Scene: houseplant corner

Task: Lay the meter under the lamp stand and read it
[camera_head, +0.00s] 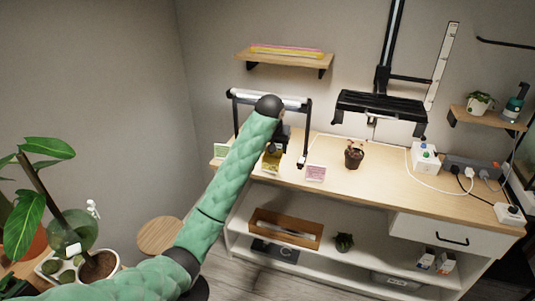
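The lamp stand (307,135) is a black frame with a pale tube across its top, at the left end of the wooden bench top. My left arm, in a green padded sleeve, reaches across in front of it. My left gripper (272,148) is dark and small, pointing down inside the stand. A yellow item (271,161) shows right at its fingertips; I cannot tell whether it is held, or whether it is the meter. No other meter can be made out for sure. My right gripper is out of view.
A white box with coloured buttons (425,157) and cables fill the right. A black lamp panel (380,106) hangs above. The bench's middle front is clear.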

